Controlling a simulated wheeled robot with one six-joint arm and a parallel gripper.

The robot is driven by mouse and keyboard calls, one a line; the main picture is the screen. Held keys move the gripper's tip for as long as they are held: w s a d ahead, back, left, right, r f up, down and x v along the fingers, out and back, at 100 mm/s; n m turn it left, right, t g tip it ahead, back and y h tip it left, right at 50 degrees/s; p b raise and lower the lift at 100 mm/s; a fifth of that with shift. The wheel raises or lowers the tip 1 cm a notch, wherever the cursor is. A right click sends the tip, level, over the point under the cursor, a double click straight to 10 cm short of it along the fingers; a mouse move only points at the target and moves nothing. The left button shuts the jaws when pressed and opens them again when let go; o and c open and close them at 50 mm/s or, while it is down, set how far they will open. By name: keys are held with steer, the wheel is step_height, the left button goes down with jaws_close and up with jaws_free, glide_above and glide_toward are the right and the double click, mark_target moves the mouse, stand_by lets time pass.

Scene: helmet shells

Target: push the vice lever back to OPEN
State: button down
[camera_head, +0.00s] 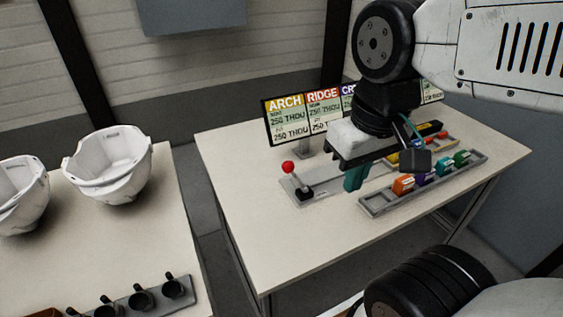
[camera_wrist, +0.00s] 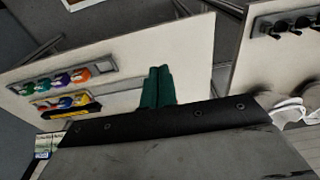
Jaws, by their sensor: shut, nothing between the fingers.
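The vice lever (camera_head: 293,178) is a thin rod with a red ball knob (camera_head: 288,168). It rises from a small black block (camera_head: 304,192) on a grey plate (camera_head: 322,198) and leans up and to the left. My gripper (camera_head: 353,183) has teal fingers pressed together with nothing between them. In the head view it hangs to the right of the lever, apart from it. The closed fingers also show in the wrist view (camera_wrist: 157,88). I cannot make out the lever in the wrist view; the gripper body hides part of the table there.
A sign board (camera_head: 284,119) stands behind the lever. A grey tray (camera_head: 376,204) with several coloured pieces lies at the right. White helmet shells (camera_head: 112,166) and a rack of black cups (camera_head: 140,299) are on the left table. The front of the right table (camera_head: 300,245) is clear.

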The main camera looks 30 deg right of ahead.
steer(key=w+a+n+g+h, duration=0.25)
steer(key=w+n, duration=0.45)
steer(key=w, duration=0.5)
steer(key=w+a+f+n+h, duration=0.2)
steer(key=w+a+f+n, duration=0.1)
steer(key=w+a+n, duration=0.1)
steer(key=w+a+f+n+h, duration=0.1)
steer(key=w+a+f+n, duration=0.2)
steer(key=w+a, duration=0.3)
steer(key=w+n, duration=0.1)
steer(key=w, duration=0.2)
steer(key=shift+f+n+h, duration=0.35)
steer(key=shift+f+n, duration=0.05)
steer(key=shift+t, duration=0.25)
steer(key=s+d+f, duration=0.1)
steer(key=d+f, duration=0.6)
steer(key=d, duration=0.1)
steer(key=shift+d+f, duration=0.25)
steer(key=shift+d, duration=0.15)
steer(key=shift+r, duration=0.1)
